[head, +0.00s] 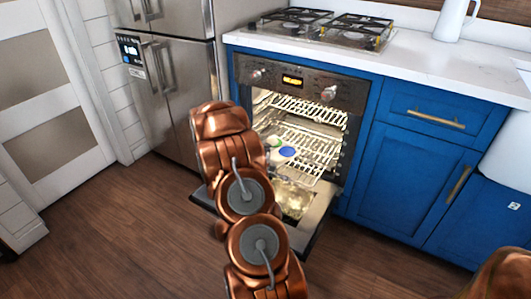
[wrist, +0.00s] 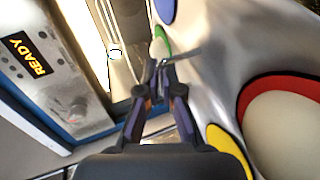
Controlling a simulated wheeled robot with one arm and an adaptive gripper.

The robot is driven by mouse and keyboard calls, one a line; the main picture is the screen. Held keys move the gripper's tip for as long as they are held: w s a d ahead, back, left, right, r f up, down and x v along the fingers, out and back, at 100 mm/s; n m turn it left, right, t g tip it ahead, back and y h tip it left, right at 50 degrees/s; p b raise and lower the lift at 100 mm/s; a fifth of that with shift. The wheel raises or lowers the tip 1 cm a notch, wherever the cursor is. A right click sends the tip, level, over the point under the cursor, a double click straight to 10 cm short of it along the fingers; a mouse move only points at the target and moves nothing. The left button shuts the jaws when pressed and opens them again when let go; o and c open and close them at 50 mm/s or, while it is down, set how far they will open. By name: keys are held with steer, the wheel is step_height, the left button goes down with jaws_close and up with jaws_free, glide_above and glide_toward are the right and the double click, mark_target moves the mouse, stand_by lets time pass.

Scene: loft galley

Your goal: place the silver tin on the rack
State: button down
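A shiny silvery-white thing with coloured spots, which I take to be the silver tin (head: 287,160), shows just past my arm at the oven opening. In the wrist view the tin (wrist: 212,85) fills much of the right side, with blue, green, red and yellow spots. My gripper (wrist: 163,68) has its fingers nearly together at the tin's edge and looks shut on it; the exact contact is hard to see. In the head view my arm hides the gripper. The wire rack (head: 310,145) is in the lit oven, with another rack (head: 300,108) above it.
The oven door (head: 318,215) is lowered open beneath the tin. The oven control panel (wrist: 45,70) is close on the left of the wrist view. Blue cabinets (head: 410,180) stand to the right, a steel fridge (head: 165,85) to the left. Wooden floor (head: 120,235) is clear at left.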

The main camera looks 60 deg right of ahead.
steer(key=shift+f, duration=0.55)
steer(key=shift+f+p, duration=0.6)
steer(key=shift+p, duration=0.05)
steer(key=c, duration=1.3)
jaws_free()
